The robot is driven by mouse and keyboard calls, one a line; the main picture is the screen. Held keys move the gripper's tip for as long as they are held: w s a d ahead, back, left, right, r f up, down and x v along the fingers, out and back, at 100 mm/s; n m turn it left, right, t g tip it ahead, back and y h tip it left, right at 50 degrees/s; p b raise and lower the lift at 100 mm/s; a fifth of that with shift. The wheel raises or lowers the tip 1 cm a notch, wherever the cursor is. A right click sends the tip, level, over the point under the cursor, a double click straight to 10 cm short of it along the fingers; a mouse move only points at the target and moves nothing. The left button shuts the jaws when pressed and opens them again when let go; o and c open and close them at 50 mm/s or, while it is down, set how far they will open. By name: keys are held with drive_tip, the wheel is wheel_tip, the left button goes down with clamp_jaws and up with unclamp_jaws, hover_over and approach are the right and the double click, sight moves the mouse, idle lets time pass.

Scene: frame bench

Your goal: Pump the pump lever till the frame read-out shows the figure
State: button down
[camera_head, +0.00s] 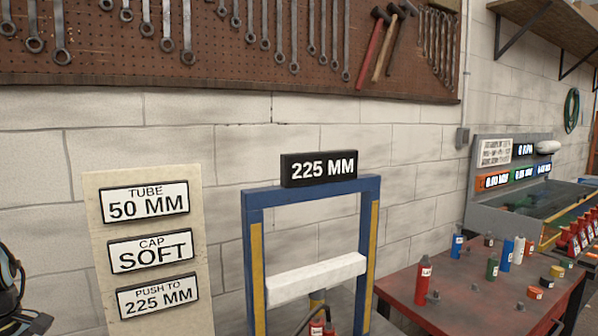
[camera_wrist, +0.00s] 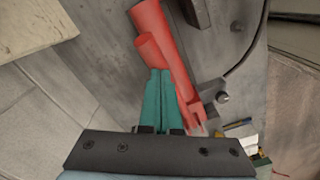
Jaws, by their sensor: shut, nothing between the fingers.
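The frame read-out (camera_head: 318,169) shows 225 MM in white on black, on top of the blue press frame (camera_head: 253,240). A sign board (camera_head: 91,235) to its left reads TUBE 50 MM, CAP SOFT and PUSH TO 225 MM. Red pump parts (camera_head: 317,327) show at the bottom edge, mostly cut off. In the wrist view a red pump body (camera_wrist: 172,48) with a short red stub (camera_wrist: 150,50) lies just beyond my gripper (camera_wrist: 160,72). Its teal fingers are together, with nothing between them. I cannot tell whether the fingertips touch the red part or which part is the lever.
A white crossbar (camera_head: 315,278) spans the frame. A red table (camera_head: 410,292) with small bottles and caps stands to the right, beside a grey test bench (camera_head: 480,213). Wrenches and hammers hang on the pegboard (camera_head: 330,15) above.

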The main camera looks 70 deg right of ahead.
idle(0.7)
wheel_tip(320, 180, down, 8)
drive_tip(key=b, duration=0.5)
drive_tip(key=shift+f, duration=0.2)
wheel_tip(320, 180, up, 8)
drive_tip(key=p, duration=0.6)
drive_tip(key=shift+r, duration=0.25)
drive_tip(key=shift+f, duration=0.1)
